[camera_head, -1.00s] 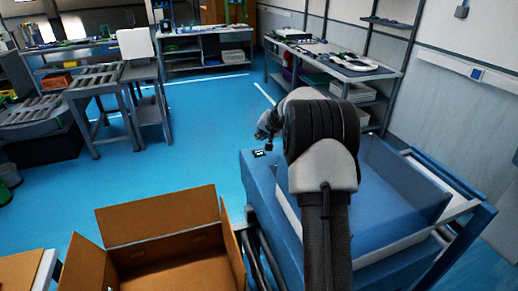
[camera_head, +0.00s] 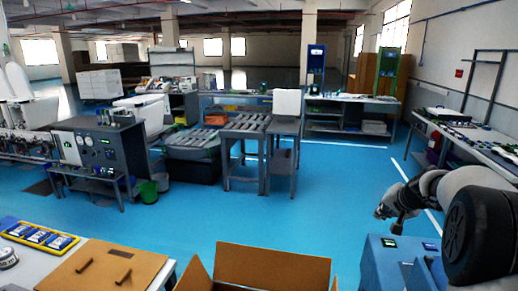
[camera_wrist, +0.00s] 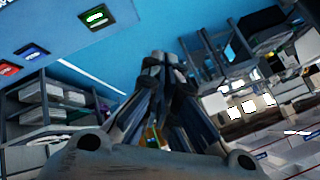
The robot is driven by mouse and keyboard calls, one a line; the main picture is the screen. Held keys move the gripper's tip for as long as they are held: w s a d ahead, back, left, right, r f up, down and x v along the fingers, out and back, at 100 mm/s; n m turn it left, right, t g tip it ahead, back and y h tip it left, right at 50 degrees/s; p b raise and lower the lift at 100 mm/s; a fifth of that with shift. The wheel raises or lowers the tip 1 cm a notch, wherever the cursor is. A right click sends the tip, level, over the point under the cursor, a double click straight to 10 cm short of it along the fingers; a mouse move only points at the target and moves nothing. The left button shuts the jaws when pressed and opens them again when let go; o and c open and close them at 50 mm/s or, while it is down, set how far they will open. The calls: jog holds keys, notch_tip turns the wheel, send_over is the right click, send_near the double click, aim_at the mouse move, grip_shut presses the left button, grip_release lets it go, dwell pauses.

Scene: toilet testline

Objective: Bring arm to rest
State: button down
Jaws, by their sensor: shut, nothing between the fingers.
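My arm (camera_head: 470,225) is at the right edge of the head view, folded, with its dark joint close to the camera. My gripper (camera_wrist: 160,62) shows in the wrist view with its fingers together and nothing between them. In the head view the arm's end hangs in the air above and left of a blue unit (camera_head: 385,265) with a small lit display. The wrist view is tilted and shows lit green, blue and red displays on a blue panel (camera_wrist: 60,28).
An open cardboard box (camera_head: 270,265) stands at the bottom, left of the blue unit. A table with a brown board (camera_head: 105,270) is at lower left. Benches (camera_head: 350,108) stand at the back and right. The blue floor (camera_head: 300,220) between is clear.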

jog(key=s+a+r+n+g+y, duration=0.1)
jog(key=s+a+r+n, duration=0.25)
jog(key=s+a, duration=0.7)
jog(key=s+a+r+n+g, duration=0.15)
jog(key=s+a+r, duration=0.35)
jog(key=s+a, duration=0.55)
jog(key=s+a+f+n, duration=0.2)
jog(key=s+f, duration=0.1)
jog(key=s, duration=0.7)
jog(key=s+a+f+n+g, duration=0.1)
jog(key=s+a+f+n, duration=0.1)
jog(key=s, duration=0.9)
jog(key=shift+s+a+f+h, duration=0.25)
jog(key=shift+a+f+h, duration=0.05)
jog(key=shift+a+f, duration=0.3)
jog(key=shift+g, duration=0.25)
